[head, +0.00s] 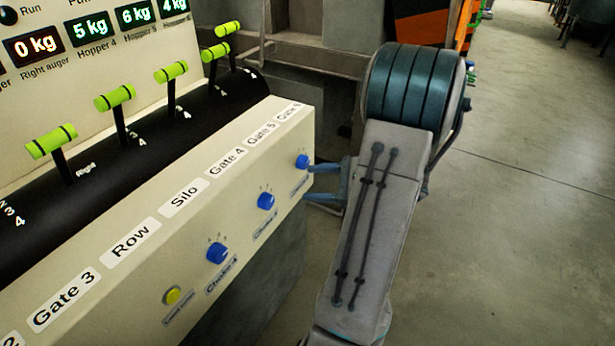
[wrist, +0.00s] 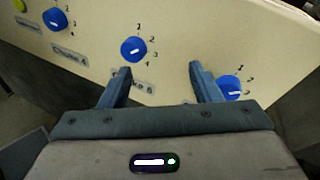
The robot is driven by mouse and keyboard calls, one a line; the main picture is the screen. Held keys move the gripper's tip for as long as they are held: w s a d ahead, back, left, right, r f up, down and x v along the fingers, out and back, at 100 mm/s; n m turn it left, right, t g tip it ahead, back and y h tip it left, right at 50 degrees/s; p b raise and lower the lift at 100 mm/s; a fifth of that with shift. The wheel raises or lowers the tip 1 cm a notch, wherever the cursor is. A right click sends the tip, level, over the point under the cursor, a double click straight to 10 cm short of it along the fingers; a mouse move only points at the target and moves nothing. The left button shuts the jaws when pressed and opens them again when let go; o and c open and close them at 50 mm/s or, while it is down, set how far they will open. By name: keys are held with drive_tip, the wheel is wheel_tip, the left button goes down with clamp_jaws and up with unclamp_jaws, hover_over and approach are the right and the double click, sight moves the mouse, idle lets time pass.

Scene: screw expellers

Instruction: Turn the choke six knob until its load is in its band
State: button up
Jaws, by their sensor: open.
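The choke six knob (head: 302,161) is the farthest blue knob on the cream panel's sloping front. In the wrist view it (wrist: 230,88) sits at the right, partly behind my right finger, with numbers around it. My gripper (head: 310,182) is open and empty beside the panel's far end. In the wrist view my gripper's fingertips (wrist: 160,70) point at the panel between the choke five and choke six knobs. I cannot tell whether a finger touches the panel. The choke six pointer is too small to read.
The choke five knob (head: 266,201) and choke four knob (head: 217,252) sit nearer, beside a yellow button (head: 172,295). Green-handled levers (head: 115,97) stand behind them. Displays read 0 kg (head: 34,46), 5 kg (head: 90,27), 6 kg and 4 kg. Open floor (head: 520,220) lies right.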

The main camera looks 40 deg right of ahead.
drive_tip(key=s+d+f+m+t+h+b, duration=0.1)
drive_tip(key=s+d+f+m+t+h, duration=0.15)
drive_tip(key=d, duration=0.25)
drive_tip(key=s+d+f+m+t+h+b, duration=0.1)
drive_tip(key=d+f+m+t+h, duration=0.15)
drive_tip(key=d, duration=0.35)
approach(307, 164)
drive_tip(key=shift+m+y, duration=0.3)
drive_tip(key=shift+y, duration=0.1)
drive_tip(key=b+x, duration=0.1)
drive_tip(key=x, duration=0.6)
drive_tip(key=shift+w, duration=0.45)
drive_tip(key=c, duration=1)
